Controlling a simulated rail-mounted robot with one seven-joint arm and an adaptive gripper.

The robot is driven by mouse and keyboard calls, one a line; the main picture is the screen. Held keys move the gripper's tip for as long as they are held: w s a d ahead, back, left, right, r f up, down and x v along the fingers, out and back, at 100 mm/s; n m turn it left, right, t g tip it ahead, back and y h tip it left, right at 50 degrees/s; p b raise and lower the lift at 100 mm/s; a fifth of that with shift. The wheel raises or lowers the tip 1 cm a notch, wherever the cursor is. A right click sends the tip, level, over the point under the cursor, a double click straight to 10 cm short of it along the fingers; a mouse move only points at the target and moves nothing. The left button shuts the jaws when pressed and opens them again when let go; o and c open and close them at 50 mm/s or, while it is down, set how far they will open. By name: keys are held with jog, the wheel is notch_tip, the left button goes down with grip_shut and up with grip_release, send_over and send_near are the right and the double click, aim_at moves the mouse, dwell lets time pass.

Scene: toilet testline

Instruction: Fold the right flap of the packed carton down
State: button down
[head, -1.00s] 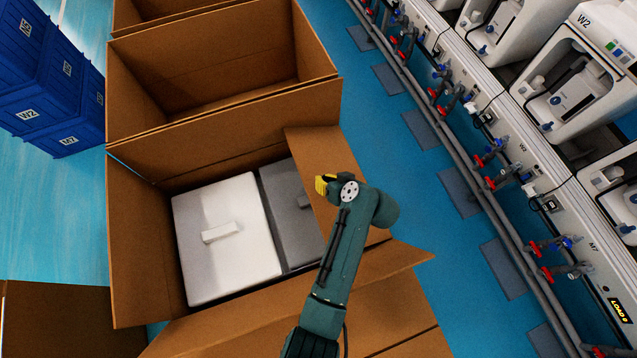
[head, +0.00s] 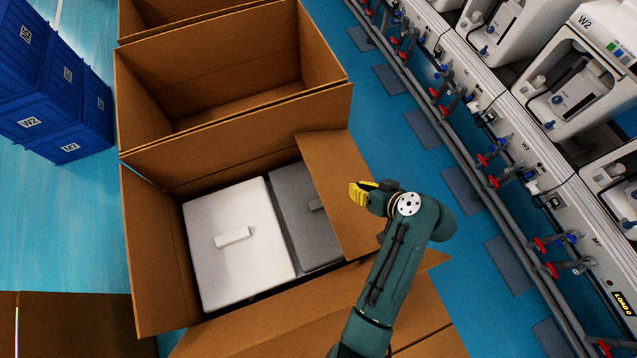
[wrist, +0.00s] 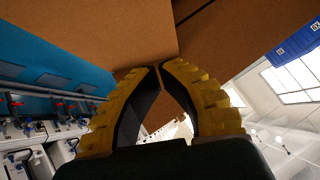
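The packed carton (head: 155,250) is brown and open at the top in the head view. It holds a white block (head: 225,265) with a raised bar and a grey block (head: 295,215). Its right flap (head: 325,180) slants inward over the right part of the grey block. My gripper (head: 358,193), with yellow ribbed fingers, is over the outer part of this flap. In the wrist view my gripper (wrist: 160,66) has its fingertips together, with nothing visible between them. Brown cardboard (wrist: 95,35) lies close beyond them; I cannot tell whether they touch it.
Another open, empty carton (head: 230,75) stands directly behind. Blue crates (head: 65,100) are stacked at the left. A testline with pipes and red and blue valves (head: 490,160) runs along the right.

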jog(key=b, duration=0.2)
send_over(324, 183)
jog(key=s+d, duration=0.1)
jog(key=d, duration=0.2)
notch_tip(324, 183, down, 7)
jog(key=shift+d+r, duration=0.1)
jog(key=shift+d, duration=0.05)
jog(key=shift+s+a+f, duration=0.2)
jog(key=shift+a+f, duration=0.05)
jog(key=shift+f, duration=0.35)
jog(key=shift+s+a+f, duration=0.2)
jog(key=shift+f, duration=0.4)
jog(key=shift+a+f, duration=0.15)
jog(key=shift+f, duration=0.3)
jog(key=shift+s, duration=0.1)
